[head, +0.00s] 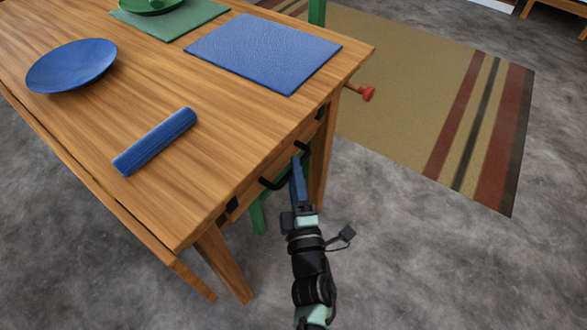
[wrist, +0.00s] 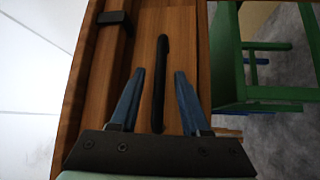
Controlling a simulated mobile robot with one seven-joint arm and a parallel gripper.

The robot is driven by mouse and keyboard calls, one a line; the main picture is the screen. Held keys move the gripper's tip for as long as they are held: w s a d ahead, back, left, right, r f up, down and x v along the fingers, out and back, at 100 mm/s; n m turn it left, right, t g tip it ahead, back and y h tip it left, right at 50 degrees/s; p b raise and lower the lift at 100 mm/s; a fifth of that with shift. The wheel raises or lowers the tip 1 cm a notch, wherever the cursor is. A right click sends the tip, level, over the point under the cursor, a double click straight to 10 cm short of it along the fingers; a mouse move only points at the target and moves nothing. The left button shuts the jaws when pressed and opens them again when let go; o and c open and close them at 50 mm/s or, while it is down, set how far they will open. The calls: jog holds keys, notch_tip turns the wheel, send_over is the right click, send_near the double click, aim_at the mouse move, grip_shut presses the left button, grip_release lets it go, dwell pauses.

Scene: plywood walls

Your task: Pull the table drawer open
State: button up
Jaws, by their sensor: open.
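The wooden table (head: 150,60) fills the upper left of the head view. Its drawer front (head: 270,172) is on the side facing my arm and looks shut. A black bar handle (head: 273,184) sits on it, partly hidden by my gripper. In the wrist view the handle (wrist: 160,80) runs upright in the picture against the wooden drawer front (wrist: 183,60). My gripper (head: 296,165) is at the handle. In the wrist view its two blue fingers (wrist: 158,85) are open, one on each side of the handle, with gaps visible. I cannot tell how deep the handle sits between them.
On the table are a blue plate (head: 70,65), a blue rolled cloth (head: 155,141), a blue placemat (head: 263,52) and a green placemat (head: 170,20). A red-ended peg (head: 368,94) sticks out at the table's far end. A green chair (wrist: 228,60) stands close by.

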jog(key=shift+w+a+r, duration=0.1)
jog(key=shift+w, duration=0.6)
grip_shut()
dwell(1.0)
